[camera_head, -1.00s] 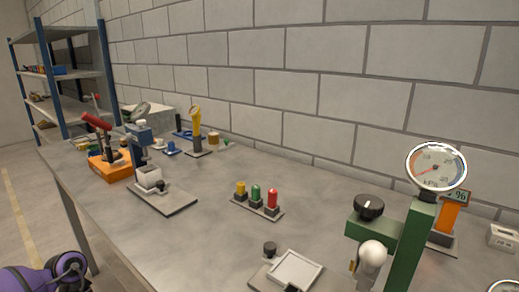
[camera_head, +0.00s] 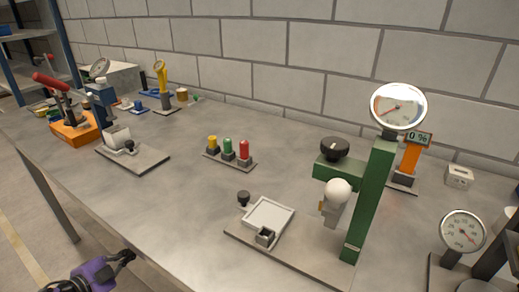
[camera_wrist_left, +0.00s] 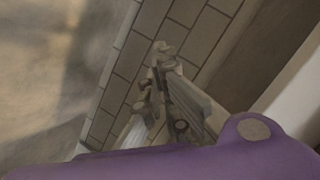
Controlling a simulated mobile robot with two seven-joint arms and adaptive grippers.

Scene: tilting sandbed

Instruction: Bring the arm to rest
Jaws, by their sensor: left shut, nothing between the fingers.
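My left gripper (camera_head: 126,256) is at the bottom left of the head view, at the end of a purple arm link. It is off the front edge of the grey workbench (camera_head: 165,190), over the floor side. Its fingers look closed and hold nothing. In the left wrist view the gripper (camera_wrist_left: 160,52) points away from the purple link, against a blurred background of block pattern and pale surfaces, touching nothing I can make out. My right gripper is not in view.
On the bench stand a white tray (camera_head: 272,214) by a green post (camera_head: 368,200) with a dial gauge (camera_head: 398,106), and yellow, green and red plungers (camera_head: 228,147). An orange-based red-lever device (camera_head: 76,131) stands at left. A second gauge (camera_head: 463,231) is at right.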

